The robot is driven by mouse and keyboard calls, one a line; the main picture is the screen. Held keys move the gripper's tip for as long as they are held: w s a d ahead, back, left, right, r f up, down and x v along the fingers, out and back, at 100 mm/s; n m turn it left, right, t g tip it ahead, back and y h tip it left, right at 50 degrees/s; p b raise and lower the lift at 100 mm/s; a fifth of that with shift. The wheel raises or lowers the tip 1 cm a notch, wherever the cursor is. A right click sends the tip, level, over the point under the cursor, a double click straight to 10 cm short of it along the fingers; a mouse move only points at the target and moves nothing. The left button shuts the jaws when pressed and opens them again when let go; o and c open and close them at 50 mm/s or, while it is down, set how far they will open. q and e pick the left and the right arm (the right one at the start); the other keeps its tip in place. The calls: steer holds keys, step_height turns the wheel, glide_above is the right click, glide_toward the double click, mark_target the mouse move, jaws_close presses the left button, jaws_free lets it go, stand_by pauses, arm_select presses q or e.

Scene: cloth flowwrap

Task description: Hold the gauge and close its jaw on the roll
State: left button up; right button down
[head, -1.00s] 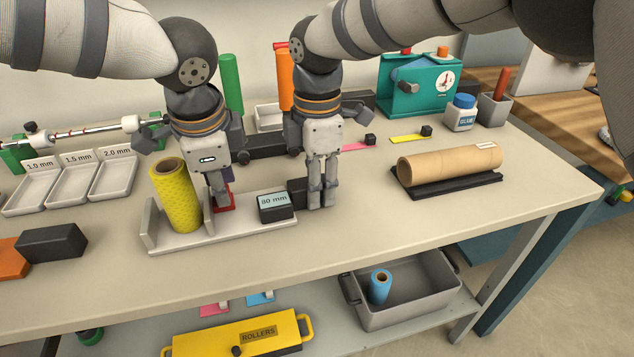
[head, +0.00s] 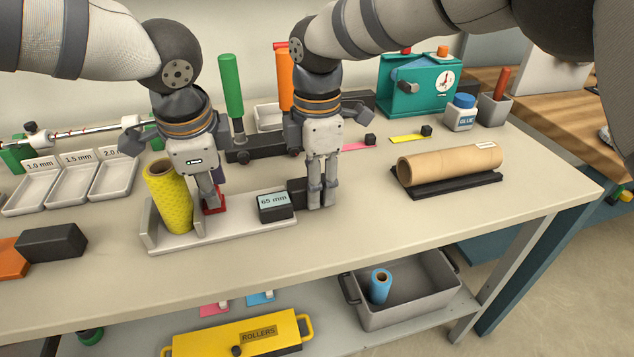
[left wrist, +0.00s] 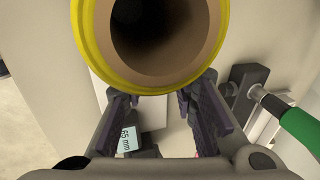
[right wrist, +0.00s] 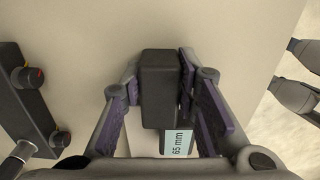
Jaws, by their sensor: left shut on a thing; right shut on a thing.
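The yellow dotted roll (head: 171,198) stands in the gauge, next to the upright plate at the gauge's left end. The gauge (head: 235,233) is a pale tray-like bar with a display (head: 273,202) reading 65 mm and a black block (head: 298,190) at its right end. My left gripper (head: 211,203) is shut on the gauge's red sliding jaw (head: 214,207), just right of the roll; whether jaw and roll touch I cannot tell. My right gripper (head: 322,198) is shut on the black block, also seen in the right wrist view (right wrist: 158,85). The roll's open top (left wrist: 165,30) fills the upper left wrist view.
A brown cardboard roll (head: 450,163) lies on a black cradle at the right. Labelled white trays (head: 75,185) and a dark block (head: 52,243) stand at the left. Green and orange handled tools (head: 231,85) are behind my grippers. The front table strip is clear.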

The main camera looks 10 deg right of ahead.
mark_target(208, 226)
arm_select(q)
steer(key=shift+a+r, duration=0.1)
steer(key=shift+a, duration=0.75)
stand_by(0.6)
steer(key=o, duration=1.2)
steer(key=shift+c, duration=0.2)
steer(key=shift+s, duration=0.1)
steer(key=shift+d, duration=0.1)
steer(key=v, duration=1.2)
